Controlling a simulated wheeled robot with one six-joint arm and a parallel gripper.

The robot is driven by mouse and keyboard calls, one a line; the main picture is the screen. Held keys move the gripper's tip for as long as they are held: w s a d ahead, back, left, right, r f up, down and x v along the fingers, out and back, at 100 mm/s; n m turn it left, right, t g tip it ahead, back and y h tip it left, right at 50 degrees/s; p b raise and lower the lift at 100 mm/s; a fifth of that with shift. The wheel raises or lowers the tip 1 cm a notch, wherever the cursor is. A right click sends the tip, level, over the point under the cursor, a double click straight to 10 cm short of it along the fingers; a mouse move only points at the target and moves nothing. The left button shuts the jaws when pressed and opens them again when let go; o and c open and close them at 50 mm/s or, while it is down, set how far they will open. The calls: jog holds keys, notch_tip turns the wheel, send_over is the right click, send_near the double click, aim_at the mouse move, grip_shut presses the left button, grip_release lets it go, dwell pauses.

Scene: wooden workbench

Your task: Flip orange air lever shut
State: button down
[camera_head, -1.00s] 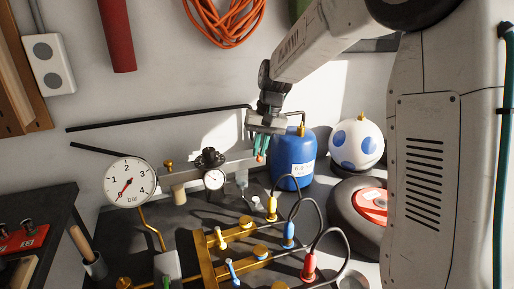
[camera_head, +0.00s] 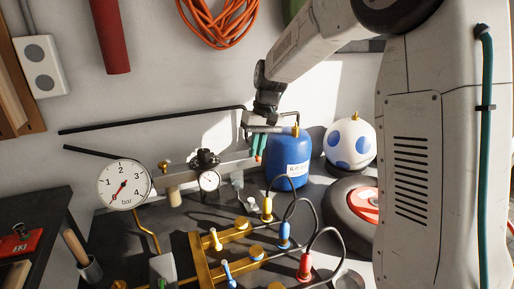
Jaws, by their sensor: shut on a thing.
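My gripper (camera_head: 258,153) reaches down at the back of the bench, just left of the blue air tank (camera_head: 289,160). Its teal fingers are close together at the right end of the grey air pipe (camera_head: 224,165). A small orange piece, apparently the lever (camera_head: 257,159), shows at the fingertips, and the jaws are shut on it. The fingers hide most of it, so its angle cannot be told.
A large white gauge (camera_head: 124,186) stands at left, with a black knob (camera_head: 205,158) and small gauge (camera_head: 209,181) on the pipe. A brass manifold (camera_head: 207,262) with cabled plugs lies in front.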

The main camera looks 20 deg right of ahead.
jog(key=c, duration=1.5)
grip_release()
jog(key=r, duration=0.2)
jog(key=d+r, duration=0.1)
jog(key=r, duration=0.4)
jog(key=shift+d+r, duration=0.2)
jog(key=shift+r, duration=0.2)
jog(key=s+f, duration=0.1)
jog(key=s, duration=1)
jog(key=s+a+f+t+h, duration=0.1)
jog(key=s, duration=1.1)
jog(key=s+a+h, duration=0.1)
jog(key=s, duration=1.1)
jog(key=shift+a+f, duration=0.15)
jog(key=shift+f, duration=0.25)
